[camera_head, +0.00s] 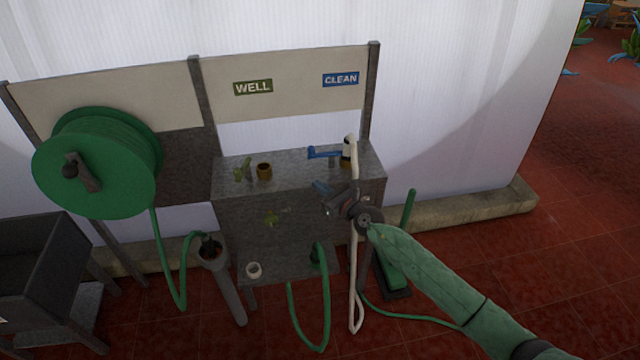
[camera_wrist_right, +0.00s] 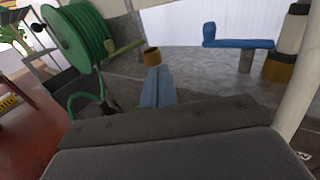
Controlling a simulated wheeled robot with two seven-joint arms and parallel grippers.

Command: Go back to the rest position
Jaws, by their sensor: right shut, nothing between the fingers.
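My right gripper (camera_head: 319,187) is in front of the metal stand, left of the hanging white hose (camera_head: 356,250). Its blue fingers also show in the right wrist view (camera_wrist_right: 156,88); they are together and hold nothing. My green right arm reaches in from the lower right. The blue valve handle (camera_head: 324,153) is above the gripper, under the CLEAN sign (camera_head: 341,79), and apart from the fingers. The white hose runs from the outlet beside that handle down past my wrist, close to it; I cannot tell if they touch. My left gripper is not in view.
The metal stand (camera_head: 230,208) bears a brass fitting (camera_head: 264,171) and a green handle (camera_head: 243,169) near the WELL sign (camera_head: 253,87). A green hose reel (camera_head: 110,165) is at left. A green hose (camera_head: 324,300) loops below. Red floor at right is open.

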